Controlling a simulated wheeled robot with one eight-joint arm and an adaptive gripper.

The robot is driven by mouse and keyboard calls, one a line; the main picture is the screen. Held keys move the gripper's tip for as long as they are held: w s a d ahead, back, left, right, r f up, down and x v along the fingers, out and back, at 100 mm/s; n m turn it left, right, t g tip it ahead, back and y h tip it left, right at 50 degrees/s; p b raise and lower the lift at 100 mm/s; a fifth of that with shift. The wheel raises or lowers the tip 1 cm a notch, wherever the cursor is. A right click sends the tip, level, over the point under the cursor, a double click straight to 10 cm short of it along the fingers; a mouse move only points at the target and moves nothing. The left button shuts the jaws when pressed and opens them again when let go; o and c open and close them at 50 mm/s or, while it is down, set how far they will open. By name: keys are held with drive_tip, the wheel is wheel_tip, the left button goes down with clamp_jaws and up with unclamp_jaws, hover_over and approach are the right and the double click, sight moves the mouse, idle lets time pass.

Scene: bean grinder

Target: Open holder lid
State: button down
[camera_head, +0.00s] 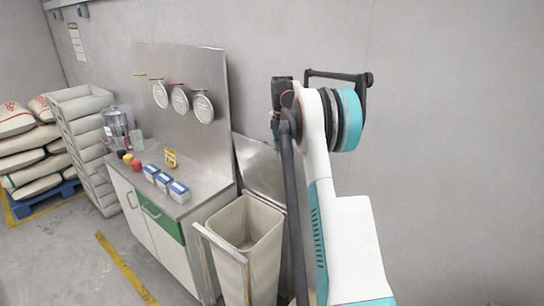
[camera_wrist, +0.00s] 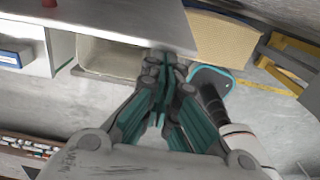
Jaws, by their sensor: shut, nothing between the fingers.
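The holder looks like a tall beige bin (camera_head: 246,245) in a metal frame at the right end of the counter. Its top is uncovered, and I see down inside. A flat grey panel (camera_head: 262,168), which looks like its lid, stands raised and tilted back behind it near the wall. In the wrist view my gripper (camera_wrist: 164,64) has its fingers together and holds nothing. A beige box-like opening (camera_wrist: 108,58), probably the bin, lies just left of the fingertips. A grey panel edge (camera_wrist: 130,20) is above them; I cannot tell whether they touch. My arm hides the gripper in the head view.
A metal-topped counter (camera_head: 205,181) carries several blue-white boxes (camera_head: 163,180), small jars (camera_head: 128,159) and a grinder-like machine (camera_head: 115,122). Round pans (camera_head: 180,99) hang above. Stacked crates (camera_head: 85,135) and sacks (camera_head: 27,150) stand at left. Open floor (camera_head: 70,255) lies in front.

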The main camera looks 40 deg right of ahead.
drive_tip(key=shift+w+d+r+p, duration=0.15)
drive_tip(key=shift+d+p, duration=0.05)
drive_tip(key=shift+d, duration=0.45)
drive_tip(key=shift+w+d+r+p, duration=0.1)
drive_tip(key=shift+w+d+p, duration=0.05)
drive_tip(key=shift+d, duration=0.5)
wheel_tip(320, 180, up, 12)
